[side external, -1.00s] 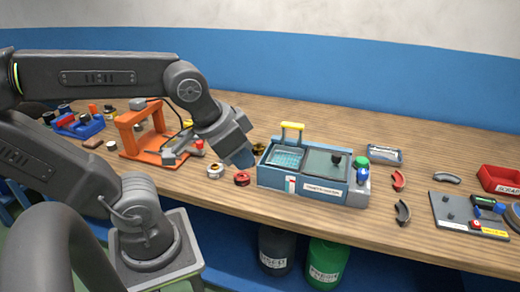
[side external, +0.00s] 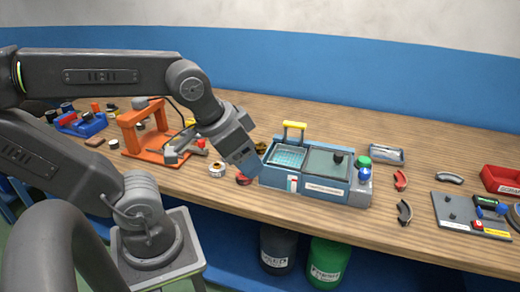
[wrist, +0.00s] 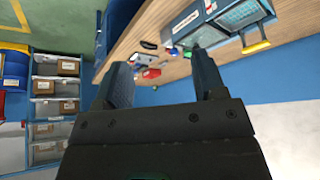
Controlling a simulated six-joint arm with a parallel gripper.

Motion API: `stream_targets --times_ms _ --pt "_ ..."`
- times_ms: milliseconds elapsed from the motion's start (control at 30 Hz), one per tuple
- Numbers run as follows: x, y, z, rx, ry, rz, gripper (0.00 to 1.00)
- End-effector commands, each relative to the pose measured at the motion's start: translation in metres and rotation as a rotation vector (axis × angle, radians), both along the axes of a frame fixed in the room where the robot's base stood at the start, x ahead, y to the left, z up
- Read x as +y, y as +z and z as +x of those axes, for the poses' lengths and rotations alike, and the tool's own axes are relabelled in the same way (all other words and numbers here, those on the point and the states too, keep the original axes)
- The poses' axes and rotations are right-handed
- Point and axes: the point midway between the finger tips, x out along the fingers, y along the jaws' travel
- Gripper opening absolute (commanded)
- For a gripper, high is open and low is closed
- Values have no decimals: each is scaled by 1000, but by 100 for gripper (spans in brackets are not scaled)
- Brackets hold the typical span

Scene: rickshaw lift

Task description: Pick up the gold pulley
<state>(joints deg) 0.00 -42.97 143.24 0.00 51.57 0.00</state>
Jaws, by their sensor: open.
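A small dark gold round part (side external: 261,147), which looks like the gold pulley, sits on the bench just left of the blue washing station, partly hidden behind my gripper. My gripper (side external: 250,168) is tilted downward above the bench front, between that part and the red pulley (side external: 243,180). In the wrist view my gripper (wrist: 162,68) has its two fingers spread with nothing between them. The gold part cannot be made out in the wrist view. A silver pulley (side external: 217,169) lies left of the red one.
The blue station (side external: 325,190) with a yellow-handled basket (side external: 293,126) stands close to my gripper's right. An orange press frame (side external: 158,153) stands left. Dark curved pieces (side external: 404,212), a grey board (side external: 460,217) and a red bin (side external: 500,180) are farther right. The back of the bench is clear.

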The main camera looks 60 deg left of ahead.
Motion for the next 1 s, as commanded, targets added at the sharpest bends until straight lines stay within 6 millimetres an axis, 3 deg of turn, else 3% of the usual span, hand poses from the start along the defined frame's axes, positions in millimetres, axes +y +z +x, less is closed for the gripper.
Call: stream_targets --times_ms 233,467,567,767,1000 --pt "0 0 0 0 0 0 86" --pt "1 1 2 2 -5 5 86" --pt "7 5 13 18 -43 42 86" --pt "46 17 70 112 -273 219 86" --pt "128 6 148 269 -660 411 86"
